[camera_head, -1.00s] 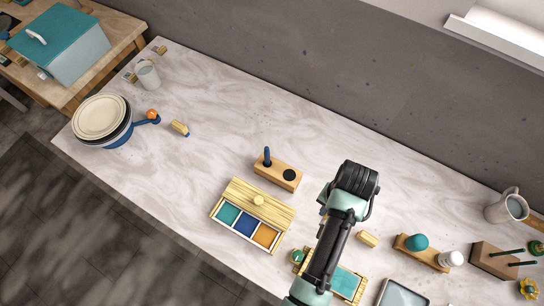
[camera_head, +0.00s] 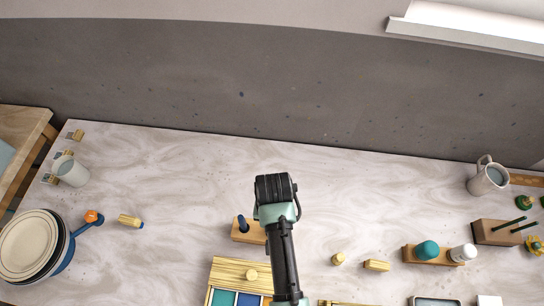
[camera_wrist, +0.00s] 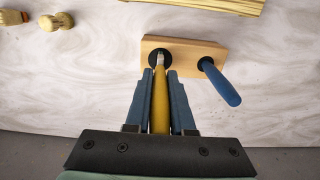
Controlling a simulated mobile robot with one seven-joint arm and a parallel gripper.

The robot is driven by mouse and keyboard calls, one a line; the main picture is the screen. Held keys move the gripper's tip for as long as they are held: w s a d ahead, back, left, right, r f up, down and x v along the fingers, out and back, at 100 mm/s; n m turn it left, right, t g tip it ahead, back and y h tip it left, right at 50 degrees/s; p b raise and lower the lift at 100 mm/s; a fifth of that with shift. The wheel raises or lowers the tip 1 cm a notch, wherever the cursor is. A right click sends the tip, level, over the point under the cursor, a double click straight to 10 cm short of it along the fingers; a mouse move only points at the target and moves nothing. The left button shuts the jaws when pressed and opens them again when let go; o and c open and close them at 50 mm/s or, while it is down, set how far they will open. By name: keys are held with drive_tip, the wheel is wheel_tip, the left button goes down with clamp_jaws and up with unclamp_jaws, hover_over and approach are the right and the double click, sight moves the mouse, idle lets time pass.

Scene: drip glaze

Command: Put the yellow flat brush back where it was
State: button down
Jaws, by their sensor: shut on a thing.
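My gripper (camera_wrist: 160,80) is shut on the yellow flat brush (camera_wrist: 160,103), which sits between the blue fingers with its metal end pointing away from the palm. The brush's pale tip overlaps the black hole of a wooden holder (camera_wrist: 187,46) in the wrist view. I cannot tell whether the tip is in the hole or just above it. A blue-handled brush (camera_wrist: 220,82) stands in the holder's other end. In the head view the holder (camera_head: 241,237) is partly behind my arm, with the blue handle (camera_head: 242,224) showing. My gripper and the yellow brush are hidden there.
A lidded paint box (camera_head: 228,270) lies close in front of the holder. A small wooden knob-like piece (camera_head: 338,259) and a wooden block brush (camera_head: 377,265) lie to the right. Plates (camera_head: 30,245) stand far left. The counter behind the holder is clear.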

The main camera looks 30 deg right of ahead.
drive_tip(key=shift+f, duration=2)
drive_tip(key=shift+f, duration=0.1)
drive_tip(key=c, duration=0.8)
unclamp_jaws()
drive_tip(key=shift+o, duration=0.2)
wheel_tip(320, 180, up, 12)
drive_tip(key=shift+r, duration=0.15)
